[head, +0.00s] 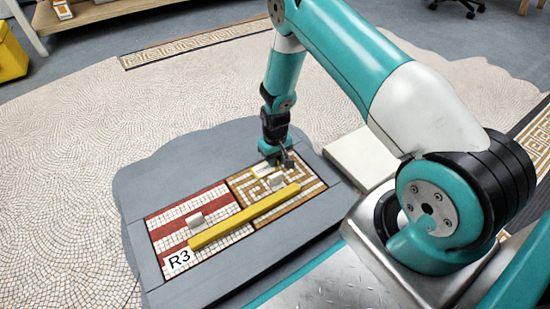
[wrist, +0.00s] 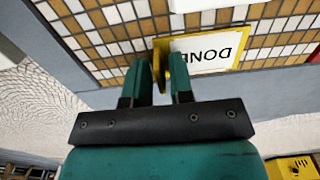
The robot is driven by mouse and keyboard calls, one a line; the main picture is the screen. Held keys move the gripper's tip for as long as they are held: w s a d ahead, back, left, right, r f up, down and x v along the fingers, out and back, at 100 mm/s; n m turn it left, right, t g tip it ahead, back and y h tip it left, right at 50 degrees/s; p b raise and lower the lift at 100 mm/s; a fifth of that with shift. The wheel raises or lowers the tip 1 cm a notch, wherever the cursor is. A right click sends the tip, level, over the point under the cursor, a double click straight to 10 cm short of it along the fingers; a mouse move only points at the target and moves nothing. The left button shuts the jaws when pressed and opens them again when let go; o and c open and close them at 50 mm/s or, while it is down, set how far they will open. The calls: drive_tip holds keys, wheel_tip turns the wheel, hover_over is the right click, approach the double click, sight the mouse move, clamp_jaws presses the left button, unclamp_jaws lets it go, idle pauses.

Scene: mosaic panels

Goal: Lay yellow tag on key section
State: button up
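The yellow tag (head: 264,170) is at the far edge of the gold-and-white key section (head: 313,187), the right part of the mosaic panel. In the wrist view the tag (wrist: 215,55) shows a white face reading DONE upside down, with a yellow edge and an upright yellow tab. My gripper (head: 281,163) points down at the far side of the key section. Whether the tag's underside touches the panel is hard to tell.
A red-and-white striped section (head: 165,231) marked R3 lies to the left. A yellow bar (head: 244,217) crosses both sections along the near side. Pale blocks stand on the striped section (head: 196,219) and the key section (head: 277,180). A pale slab (head: 360,157) lies to the right.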

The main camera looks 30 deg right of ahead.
drive_tip(key=shift+o, duration=0.5)
drive_tip(key=shift+r, duration=0.1)
wheel_tip(320, 180, up, 14)
drive_tip(key=p, duration=0.9)
wheel_tip(320, 180, up, 7)
hover_over(263, 168)
drive_tip(key=s+a+r+n+y, duration=0.1)
drive_tip(key=s+a+r, duration=0.15)
drive_tip(key=r, duration=0.35)
drive_tip(key=s+a+r+n+y, duration=0.1)
drive_tip(key=a+r, duration=0.2)
drive_tip(key=r, duration=0.2)
drive_tip(key=s+a+r+n+y, duration=0.1)
drive_tip(key=s+a+r, duration=0.3)
drive_tip(key=s+r, duration=0.4)
drive_tip(key=s+a+r+n+y, duration=0.1)
drive_tip(key=s+a+r+n, duration=0.3)
drive_tip(key=s+r, duration=0.5)
drive_tip(key=s, duration=0.6)
drive_tip(key=shift+r, duration=0.15)
drive_tip(key=shift+a, duration=0.1)
